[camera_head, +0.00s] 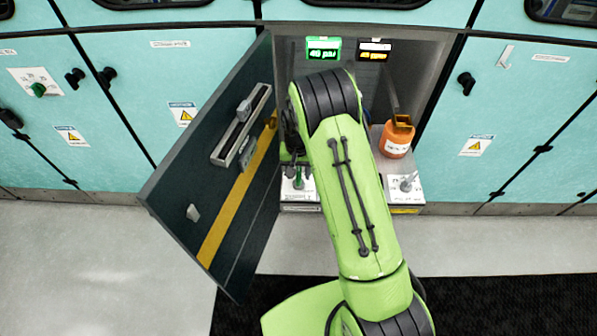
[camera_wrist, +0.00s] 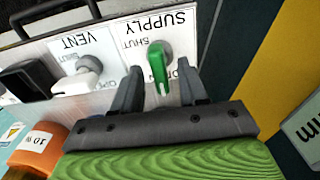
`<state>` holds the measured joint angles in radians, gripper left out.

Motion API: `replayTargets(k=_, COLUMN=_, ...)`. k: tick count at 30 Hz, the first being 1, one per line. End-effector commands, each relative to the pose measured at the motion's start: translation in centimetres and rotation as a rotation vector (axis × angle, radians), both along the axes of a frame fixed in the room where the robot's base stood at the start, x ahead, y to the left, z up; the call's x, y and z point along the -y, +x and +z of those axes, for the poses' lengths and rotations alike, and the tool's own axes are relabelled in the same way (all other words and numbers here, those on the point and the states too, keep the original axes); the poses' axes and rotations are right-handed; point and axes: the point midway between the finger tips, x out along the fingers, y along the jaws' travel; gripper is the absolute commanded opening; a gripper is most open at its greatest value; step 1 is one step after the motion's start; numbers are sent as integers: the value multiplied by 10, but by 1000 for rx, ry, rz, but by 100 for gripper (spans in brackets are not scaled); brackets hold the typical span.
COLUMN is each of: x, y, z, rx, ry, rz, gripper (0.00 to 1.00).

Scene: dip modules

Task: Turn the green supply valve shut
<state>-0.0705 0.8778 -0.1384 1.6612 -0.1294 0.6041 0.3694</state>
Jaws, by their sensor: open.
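The green supply valve handle (camera_wrist: 158,62) sits on a white plate (camera_wrist: 188,22) marked SUPPLY, which appears upside down in the wrist view. Its free end points down the picture toward my gripper. A SHUT label is left of the handle; another label at its right is mostly covered by a finger. My gripper (camera_wrist: 159,72) is open, one finger on each side of the handle in the picture. I cannot tell whether either finger touches it. In the head view the green valve (camera_head: 298,179) shows low in the open cabinet, beside my arm, with the gripper partly hidden.
A grey vent valve (camera_wrist: 80,75) stands beside the supply plate. An orange container (camera_head: 396,138) stands on the cabinet's right side. The open dark door (camera_head: 215,165) with a yellow stripe is close on the left. A green-lit display (camera_head: 323,49) hangs above.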

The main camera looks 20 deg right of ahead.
Motion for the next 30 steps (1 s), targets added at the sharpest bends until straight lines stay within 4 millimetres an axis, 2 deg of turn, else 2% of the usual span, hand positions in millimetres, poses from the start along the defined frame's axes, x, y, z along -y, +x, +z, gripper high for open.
replayTargets(k=5, x=0, y=0, z=1, rx=1, ry=0, rz=0, gripper=43)
replayTargets(k=12, x=0, y=0, z=1, rx=1, ry=0, rz=0, gripper=7)
replayTargets(k=14, x=0, y=0, z=1, rx=1, ry=0, rz=0, gripper=0)
replayTargets(k=23, x=0, y=0, z=1, rx=1, ry=1, rz=-18, gripper=0)
replayTargets(k=30, x=0, y=0, z=1, rx=1, ry=1, rz=-120, gripper=0)
